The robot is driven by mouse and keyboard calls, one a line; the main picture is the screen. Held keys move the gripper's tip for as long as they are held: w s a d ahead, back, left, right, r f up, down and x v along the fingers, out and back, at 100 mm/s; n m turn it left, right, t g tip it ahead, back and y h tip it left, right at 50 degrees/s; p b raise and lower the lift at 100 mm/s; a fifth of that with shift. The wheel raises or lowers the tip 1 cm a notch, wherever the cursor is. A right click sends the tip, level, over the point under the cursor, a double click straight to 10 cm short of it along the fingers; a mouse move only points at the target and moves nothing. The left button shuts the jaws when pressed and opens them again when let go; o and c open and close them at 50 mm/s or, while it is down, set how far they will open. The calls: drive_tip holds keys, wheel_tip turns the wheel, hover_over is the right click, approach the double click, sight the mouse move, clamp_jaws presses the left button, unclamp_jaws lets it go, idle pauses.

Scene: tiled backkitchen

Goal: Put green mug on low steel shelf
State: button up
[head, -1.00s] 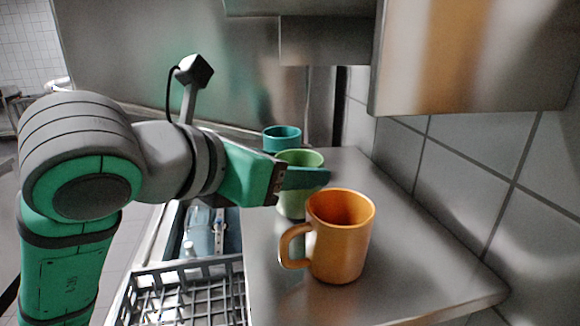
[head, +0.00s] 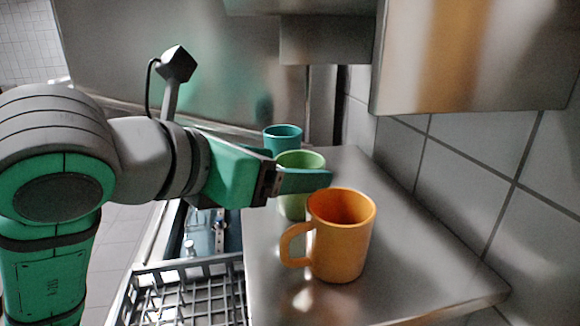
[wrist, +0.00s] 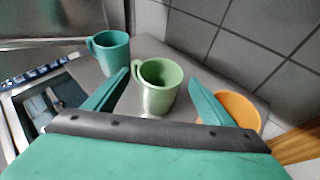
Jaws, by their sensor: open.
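The green mug (head: 291,204) stands upright on a steel counter, between a teal mug behind it and an orange mug in front. In the head view a finger of my gripper (head: 287,170) crosses in front of it and hides its middle. In the wrist view the green mug (wrist: 159,86) sits ahead, between the two spread fingers of my open gripper (wrist: 160,92), with clear gaps on both sides. Its handle faces left there. I cannot make out which surface is the low steel shelf.
The orange mug (head: 342,238) stands close to the near finger; it also shows in the wrist view (wrist: 238,108). The teal mug (head: 283,138) stands farther back. A grey dish rack (head: 190,290) lies left of the counter (head: 400,285). A tiled wall and a steel box bound the right.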

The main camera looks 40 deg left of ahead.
drive_tip(key=v, duration=1)
